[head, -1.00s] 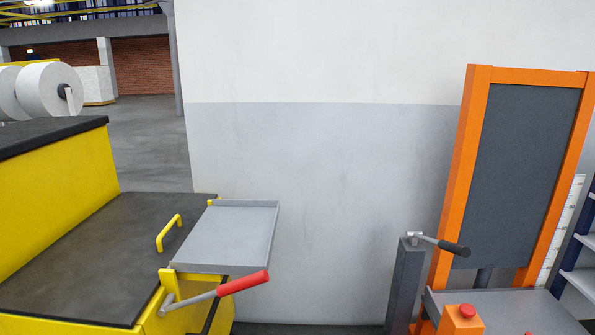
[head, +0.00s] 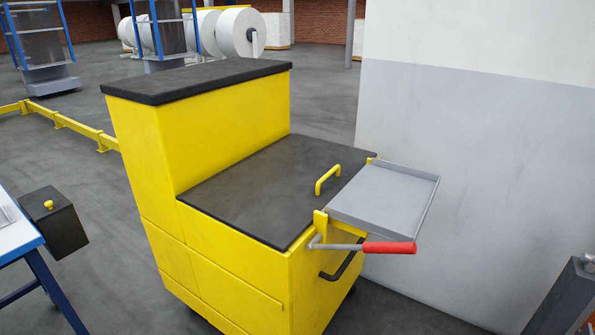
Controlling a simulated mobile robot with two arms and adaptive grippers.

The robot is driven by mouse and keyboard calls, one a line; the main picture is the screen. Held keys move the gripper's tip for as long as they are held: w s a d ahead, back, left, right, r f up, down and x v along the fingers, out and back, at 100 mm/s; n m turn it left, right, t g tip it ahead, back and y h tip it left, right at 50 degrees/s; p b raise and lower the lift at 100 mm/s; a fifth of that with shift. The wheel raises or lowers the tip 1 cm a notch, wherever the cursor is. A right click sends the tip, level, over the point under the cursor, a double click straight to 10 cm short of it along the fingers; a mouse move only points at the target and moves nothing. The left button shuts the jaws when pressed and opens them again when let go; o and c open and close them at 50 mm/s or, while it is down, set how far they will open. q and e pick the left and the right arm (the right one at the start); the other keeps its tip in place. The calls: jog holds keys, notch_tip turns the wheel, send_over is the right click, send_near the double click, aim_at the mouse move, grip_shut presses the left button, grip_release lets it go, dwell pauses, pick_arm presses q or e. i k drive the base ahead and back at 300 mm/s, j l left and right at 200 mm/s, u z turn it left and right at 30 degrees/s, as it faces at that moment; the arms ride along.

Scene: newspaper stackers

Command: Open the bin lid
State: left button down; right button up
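Neither of my grippers shows in the head view. A small dark box (head: 62,228) with a yellow knob (head: 48,205) on its top stands at the left edge, beside a table; its top looks closed. A large yellow cart (head: 215,130) stands in the middle. Its lower black top panel (head: 265,190) lies flat and has a yellow handle (head: 327,180) near its right side. I cannot tell for sure which of these is the bin.
A grey tray (head: 385,197) and a red-handled lever (head: 388,247) stick out from the cart's right side. A white-topped table (head: 15,235) with blue legs is at the left edge. A wall (head: 470,160) stands at right. Floor is open at left behind a yellow rail (head: 75,124).

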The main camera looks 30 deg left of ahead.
aim_at(271, 196)
jog(key=i, duration=0.4)
jog(key=i+u, duration=0.4)
jog(key=i+l+u, duration=0.2)
jog(key=i+u, duration=0.25)
